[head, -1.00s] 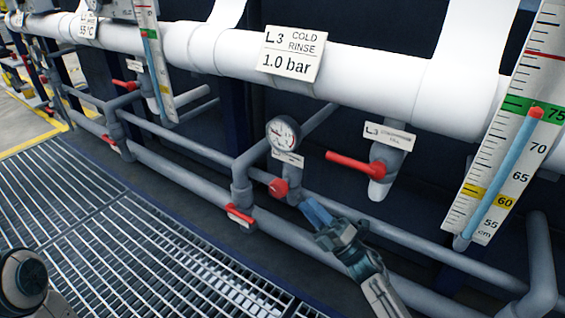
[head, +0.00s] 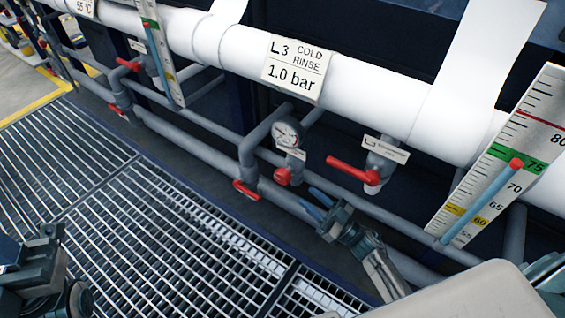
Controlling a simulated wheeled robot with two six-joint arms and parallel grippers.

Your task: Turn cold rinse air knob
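The cold rinse air knob, a small round red knob (head: 283,176), sits on the grey fitting below the dial gauge (head: 286,134). The sign above reads L3 COLD RINSE 1.0 bar (head: 296,68). My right gripper (head: 317,203) is just right of and below the knob, apart from it in the picture. Its two blue fingers are spread with nothing between them, pointing up and left toward the knob. My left gripper (head: 38,250) is at the lower left, dark and partly cut off, far from the knob. Its fingers are not clear.
A red lever (head: 352,169) on a labelled valve is right of the knob. A red valve handle (head: 245,190) is at the lower left of it. Grey pipes run behind my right gripper. A level scale (head: 500,165) stands at right. Metal grating (head: 170,220) covers the floor.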

